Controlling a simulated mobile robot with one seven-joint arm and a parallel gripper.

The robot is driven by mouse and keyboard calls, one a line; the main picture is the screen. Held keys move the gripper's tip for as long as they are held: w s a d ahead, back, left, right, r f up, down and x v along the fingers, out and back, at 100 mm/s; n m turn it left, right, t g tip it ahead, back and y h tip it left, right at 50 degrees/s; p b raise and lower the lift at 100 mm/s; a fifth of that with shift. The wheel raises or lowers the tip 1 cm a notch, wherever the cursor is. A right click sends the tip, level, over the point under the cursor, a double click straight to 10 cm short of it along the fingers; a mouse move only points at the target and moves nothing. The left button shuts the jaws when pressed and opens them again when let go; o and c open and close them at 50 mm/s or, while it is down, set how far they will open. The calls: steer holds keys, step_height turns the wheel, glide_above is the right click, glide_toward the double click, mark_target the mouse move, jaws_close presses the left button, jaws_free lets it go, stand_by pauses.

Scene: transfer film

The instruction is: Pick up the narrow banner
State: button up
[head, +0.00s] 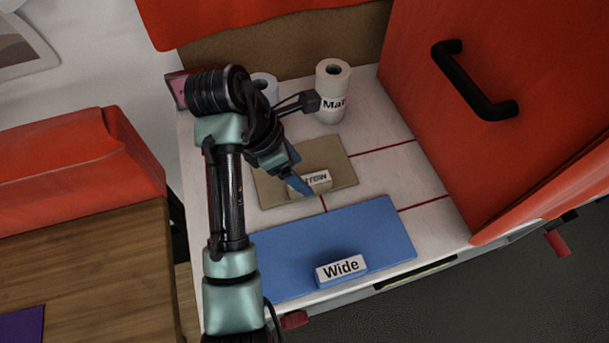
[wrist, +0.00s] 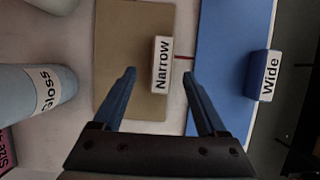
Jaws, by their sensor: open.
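The narrow banner (head: 268,188) is a flat tan sheet on the white shelf surface. A small block marked "Narrow" (head: 316,179) stands on it near its right part; the sheet (wrist: 117,45) and block (wrist: 161,65) also show in the wrist view. My gripper (wrist: 159,74) is open and empty, with its two blue fingers on either side of the block's near end in that view. In the head view my gripper (head: 299,180) is over the tan sheet and partly hides the block. I cannot tell whether the fingers touch anything.
A blue sheet (head: 385,228) with a block marked "Wide" (head: 341,268) lies in front of the tan one. A white roll marked "Mat" (head: 332,95) and a bluish roll marked "loss" (wrist: 45,92) stand behind. A red door with a black handle (head: 470,80) bounds the right.

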mark_target(309, 180)
steer(key=x, duration=0.5)
steer(key=shift+s+d+r, duration=0.1)
steer(key=shift+d, duration=0.05)
jaws_close()
